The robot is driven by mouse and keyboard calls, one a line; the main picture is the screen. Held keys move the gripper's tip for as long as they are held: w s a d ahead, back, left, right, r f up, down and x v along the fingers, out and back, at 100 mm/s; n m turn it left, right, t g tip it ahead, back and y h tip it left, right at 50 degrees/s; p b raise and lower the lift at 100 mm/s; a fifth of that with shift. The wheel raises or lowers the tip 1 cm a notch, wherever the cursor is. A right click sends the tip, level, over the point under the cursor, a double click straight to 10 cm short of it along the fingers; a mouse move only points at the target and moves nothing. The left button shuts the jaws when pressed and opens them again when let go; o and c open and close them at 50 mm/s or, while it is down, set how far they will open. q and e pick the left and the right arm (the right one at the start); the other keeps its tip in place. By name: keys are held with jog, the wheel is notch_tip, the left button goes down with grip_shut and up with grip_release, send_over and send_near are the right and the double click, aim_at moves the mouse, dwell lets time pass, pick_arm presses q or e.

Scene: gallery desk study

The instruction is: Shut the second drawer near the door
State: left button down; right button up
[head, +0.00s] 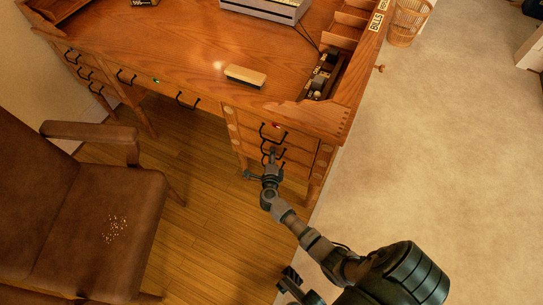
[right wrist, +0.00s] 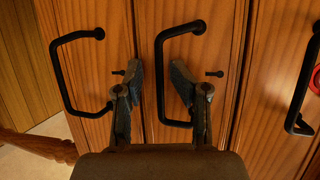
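The wooden desk's right pedestal (head: 300,140) has a stack of drawers with black bar handles. The top drawer's handle (head: 272,131) has a small red light beside it. My right gripper (head: 268,164) is at the handles below it. In the right wrist view, turned sideways, my right gripper (right wrist: 158,82) is open, its fingers on either side of the middle handle's bar (right wrist: 161,95). This handle is on the second drawer front (right wrist: 222,100), beside the one with the red part (right wrist: 316,80). I cannot tell how far this drawer stands out. My left gripper is not in view.
A brown leather chair (head: 80,210) with crumbs on its seat stands left of the pedestal. A pale block (head: 245,76) lies on the desktop (head: 180,50). The pale carpet on the right is mostly clear.

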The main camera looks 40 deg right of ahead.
jog(key=v, duration=1.2)
